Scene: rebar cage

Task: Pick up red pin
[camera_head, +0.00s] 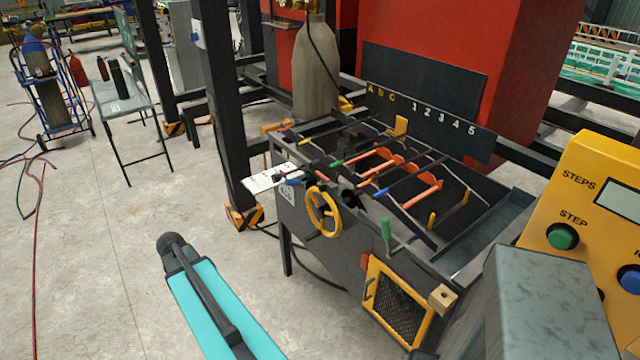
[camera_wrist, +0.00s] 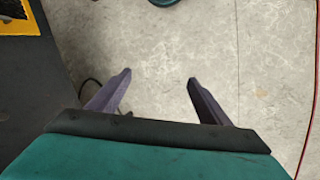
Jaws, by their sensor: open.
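Several red-orange bars and rods lie in the dark open-topped machine (camera_head: 325,255) in the head view. One red-orange bar (camera_head: 422,195) lies toward the right of the machine's top, and another red-orange piece (camera_head: 378,157) lies near the middle. I cannot tell for sure which of these is the red pin. No red pin shows in the wrist view. My gripper (camera_wrist: 159,76) is open and empty, its two dark fingers apart above bare concrete floor. In the head view my teal arm is at the lower left, apart from the machine; the fingers do not show there.
A yellow handwheel (camera_head: 323,211) and a green handle (camera_head: 387,235) stick out from the machine's front. A black board (camera_head: 425,90) marked with letters and numbers stands behind. A yellow control box (camera_head: 590,220) is at the right.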

